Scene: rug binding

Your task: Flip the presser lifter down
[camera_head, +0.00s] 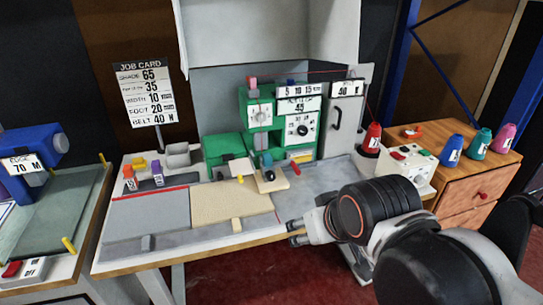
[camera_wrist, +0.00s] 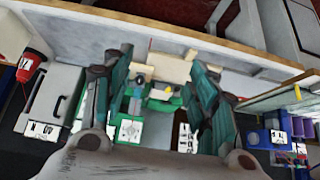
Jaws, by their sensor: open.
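The green sewing machine (camera_head: 272,120) stands at the back of the worktable, with dials on its front. A small red lever (camera_head: 301,158) sticks out at its lower right; I cannot tell for sure that this is the presser lifter. The presser foot area (camera_head: 267,172) is over a pale wooden block. My gripper (camera_head: 294,233) is open and empty near the table's front edge, in front of the machine and apart from it. In the wrist view, which looks upside down, the machine (camera_wrist: 165,104) shows between the open fingers (camera_wrist: 160,75); the lever is not clear there.
A beige rug piece (camera_head: 232,203) lies on the table left of the foot. A white button box (camera_head: 407,163) and red thread cone (camera_head: 373,138) stand at the right. A job card (camera_head: 146,95) stands at the back left. The grey tabletop (camera_head: 318,180) right of the foot is mostly clear.

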